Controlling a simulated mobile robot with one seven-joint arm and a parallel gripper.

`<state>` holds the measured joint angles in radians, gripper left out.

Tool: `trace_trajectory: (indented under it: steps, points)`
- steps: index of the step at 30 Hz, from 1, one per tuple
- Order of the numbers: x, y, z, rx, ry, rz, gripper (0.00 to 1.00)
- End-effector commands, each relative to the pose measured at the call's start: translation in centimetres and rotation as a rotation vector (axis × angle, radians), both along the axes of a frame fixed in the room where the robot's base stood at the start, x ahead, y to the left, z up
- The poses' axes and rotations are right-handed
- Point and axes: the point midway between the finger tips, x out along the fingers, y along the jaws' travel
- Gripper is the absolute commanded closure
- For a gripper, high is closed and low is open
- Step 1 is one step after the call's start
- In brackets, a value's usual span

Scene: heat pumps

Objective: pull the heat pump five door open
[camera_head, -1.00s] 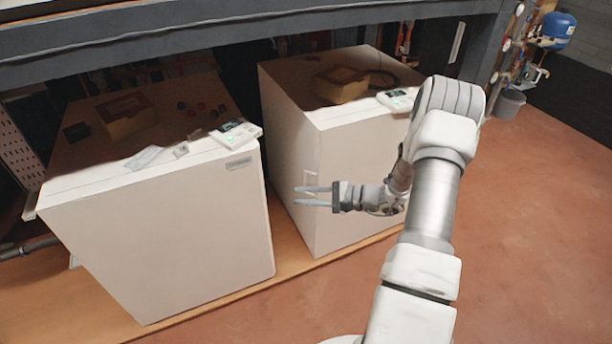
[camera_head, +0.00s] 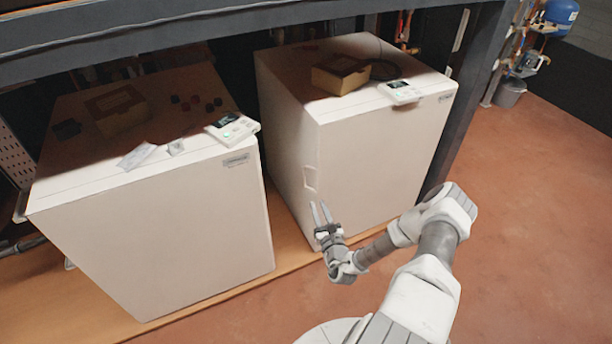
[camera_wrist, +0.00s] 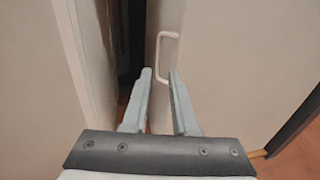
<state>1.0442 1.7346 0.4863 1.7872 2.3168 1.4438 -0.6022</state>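Two white heat pump cabinets stand side by side, a left one (camera_head: 160,240) and a right one (camera_head: 375,160); I cannot read a number on either. A slim white door handle (camera_head: 311,178) is on the right cabinet, near its front left edge, and that door looks shut. My gripper (camera_head: 319,205) is just in front of and below this handle, its two fingers parted and empty. In the wrist view the handle (camera_wrist: 158,55) stands upright ahead of my gripper (camera_wrist: 160,74), its lower end roughly between the fingertips. I cannot tell whether they touch.
A dark narrow gap (camera_wrist: 131,40) separates the cabinets. They stand on a wooden board (camera_head: 290,263) under a grey beam (camera_head: 200,40). A box (camera_head: 341,76) and a controller (camera_head: 401,92) lie on the right cabinet. The red floor (camera_head: 540,240) is clear at right.

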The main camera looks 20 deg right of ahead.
Motion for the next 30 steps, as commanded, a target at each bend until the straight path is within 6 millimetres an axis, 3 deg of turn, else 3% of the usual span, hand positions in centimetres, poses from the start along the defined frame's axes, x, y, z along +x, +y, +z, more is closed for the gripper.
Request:
trace_trajectory:
  steps: [18,24,30]
  points:
    - [12.8,-2.0,-0.1,-0.003,-0.004,0.004,0.73]
    - [14.8,-2.4,-0.1,-0.002,-0.002,0.004,0.73]
    - [15.3,-2.4,0.1,-0.001,-0.001,0.004,0.73]
